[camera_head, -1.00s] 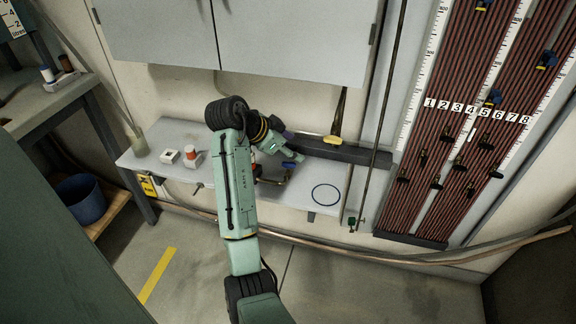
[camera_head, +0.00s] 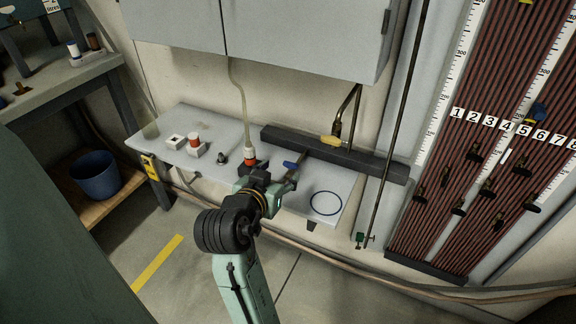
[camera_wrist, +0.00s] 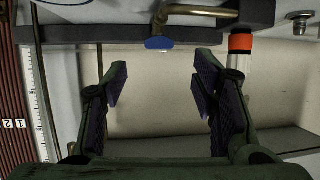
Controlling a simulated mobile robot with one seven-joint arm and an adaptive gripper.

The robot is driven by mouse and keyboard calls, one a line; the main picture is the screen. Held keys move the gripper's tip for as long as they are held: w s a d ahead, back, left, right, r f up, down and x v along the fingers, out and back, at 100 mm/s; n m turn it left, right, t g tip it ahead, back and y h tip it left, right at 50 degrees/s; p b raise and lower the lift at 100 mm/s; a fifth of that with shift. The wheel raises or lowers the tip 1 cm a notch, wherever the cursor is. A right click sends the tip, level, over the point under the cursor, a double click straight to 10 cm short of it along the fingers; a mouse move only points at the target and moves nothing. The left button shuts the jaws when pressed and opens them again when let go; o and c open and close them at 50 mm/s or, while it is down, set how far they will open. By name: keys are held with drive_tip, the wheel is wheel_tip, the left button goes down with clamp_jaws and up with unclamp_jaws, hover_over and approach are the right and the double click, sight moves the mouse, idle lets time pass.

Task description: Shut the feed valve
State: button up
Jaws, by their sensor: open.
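A blue valve handle (camera_head: 291,165) sits low at the front of the long dark bar on the bench. It also shows in the wrist view (camera_wrist: 160,43), beside a brass pipe (camera_wrist: 205,12). A yellow handle (camera_head: 332,140) sits on a pipe farther back, above the bar. No label shows which is the feed valve. My gripper (camera_wrist: 160,88) is open and empty. The blue handle appears beyond its fingertips, roughly midway between them, with a gap. In the head view my gripper (camera_head: 288,180) is at the bench's front side, and my wrist hides part of the bench.
A clear tube with an orange-and-white fitting (camera_head: 249,160) stands left of the blue handle. A dark bar (camera_head: 350,160) runs along the bench (camera_head: 225,140). A blue ring (camera_head: 326,203) lies to the right. A cabinet (camera_head: 290,40) hangs above; manometer tubes (camera_head: 500,140) stand right.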

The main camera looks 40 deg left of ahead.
sight(290, 164)
drive_tip(key=x, duration=0.7)
drive_tip(key=shift+w+f, duration=0.1)
drive_tip(key=shift+c, duration=0.4)
